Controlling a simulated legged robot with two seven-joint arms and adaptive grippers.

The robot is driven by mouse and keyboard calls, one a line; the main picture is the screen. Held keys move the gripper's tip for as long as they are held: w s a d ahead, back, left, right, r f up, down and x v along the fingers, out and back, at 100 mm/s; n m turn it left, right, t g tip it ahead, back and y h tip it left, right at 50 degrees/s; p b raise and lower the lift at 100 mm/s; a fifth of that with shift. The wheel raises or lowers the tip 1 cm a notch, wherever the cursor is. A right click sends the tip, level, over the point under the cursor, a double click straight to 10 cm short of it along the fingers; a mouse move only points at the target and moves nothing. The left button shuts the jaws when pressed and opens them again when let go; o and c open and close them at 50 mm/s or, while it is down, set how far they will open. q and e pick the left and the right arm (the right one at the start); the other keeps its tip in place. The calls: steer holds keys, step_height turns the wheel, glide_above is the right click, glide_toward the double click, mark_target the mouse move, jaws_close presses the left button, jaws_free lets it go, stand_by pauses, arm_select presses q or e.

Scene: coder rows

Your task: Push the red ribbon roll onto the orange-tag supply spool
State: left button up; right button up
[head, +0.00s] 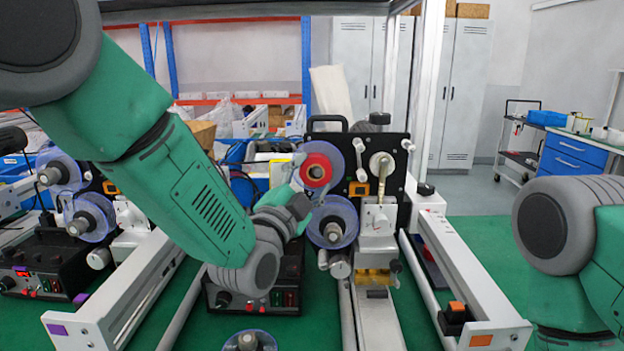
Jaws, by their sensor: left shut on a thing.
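The red ribbon roll (317,159) is a red ring with a brown core, near the middle of the head view. My left gripper (298,193) reaches in from the left and is shut on the roll at its lower left. The roll stands in front of the upper translucent blue spool disc (337,158) of the middle machine, whose frame carries an orange tag (481,340). The roll covers the spool's hub, so I cannot tell whether it sits around the hub or apart from it. My right gripper is out of view; only part of my right arm shows at the right.
A second blue disc (333,235) sits just below the roll. White rails flank the machine, and a purple tag (57,329) marks the left one. Another machine (45,270) with blue discs stands at the left. Green floor is open at the right.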

arm_select(q)
steer(key=shift+a, duration=0.15)
steer(key=o, duration=1.1)
steer(key=shift+o, duration=0.2)
steer(key=shift+a, duration=0.1)
